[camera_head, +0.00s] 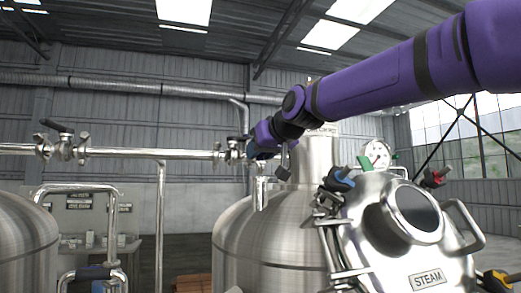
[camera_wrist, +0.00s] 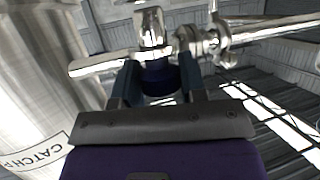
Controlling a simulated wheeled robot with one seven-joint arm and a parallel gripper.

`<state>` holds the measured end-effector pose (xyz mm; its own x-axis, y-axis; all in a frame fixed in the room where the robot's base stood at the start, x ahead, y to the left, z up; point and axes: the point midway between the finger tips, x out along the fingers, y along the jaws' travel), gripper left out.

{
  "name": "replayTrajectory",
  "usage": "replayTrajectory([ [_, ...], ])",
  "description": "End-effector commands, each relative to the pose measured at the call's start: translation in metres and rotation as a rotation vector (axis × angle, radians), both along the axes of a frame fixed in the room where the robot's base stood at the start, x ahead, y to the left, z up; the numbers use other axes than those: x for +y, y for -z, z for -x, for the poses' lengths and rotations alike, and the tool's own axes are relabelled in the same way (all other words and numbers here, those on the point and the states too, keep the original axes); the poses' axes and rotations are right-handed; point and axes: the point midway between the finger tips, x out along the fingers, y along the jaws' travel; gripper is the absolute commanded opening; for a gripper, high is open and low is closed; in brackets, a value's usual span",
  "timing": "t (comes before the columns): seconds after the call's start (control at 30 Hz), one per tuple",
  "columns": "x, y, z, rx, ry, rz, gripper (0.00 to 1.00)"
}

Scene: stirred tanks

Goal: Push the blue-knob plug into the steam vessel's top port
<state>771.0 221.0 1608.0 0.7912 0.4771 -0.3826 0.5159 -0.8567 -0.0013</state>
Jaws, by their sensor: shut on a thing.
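The steam vessel (camera_head: 380,255), labelled STEAM, stands at the lower right of the head view. Its fittings include a blue-knob fitting (camera_head: 341,180), a red one and a green one; I cannot tell which opening is the top port. My gripper (camera_head: 262,147) is at the end of my purple arm, left of the vessel, beside the pipe and above the middle tank. In the wrist view my gripper (camera_wrist: 156,88) is shut on a dark blue knob (camera_wrist: 160,76) with bright metal beyond it. I cannot tell whether this knob belongs to the plug.
A metal pipe (camera_head: 125,152) with clamps runs in from the left; its fittings (camera_wrist: 190,40) are close to the gripper. The middle tank (camera_head: 265,245) stands below the gripper. A tank labelled CATCH (camera_wrist: 35,75) fills the wrist view's left. A gauge (camera_head: 376,153) rises behind the steam vessel.

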Motion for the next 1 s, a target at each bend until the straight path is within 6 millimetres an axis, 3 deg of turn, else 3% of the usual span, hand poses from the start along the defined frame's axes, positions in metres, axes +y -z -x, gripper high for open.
replayTrajectory([
  [1.0,0.000,0.022,0.000,0.000,0.000,-0.001,0.14],
])
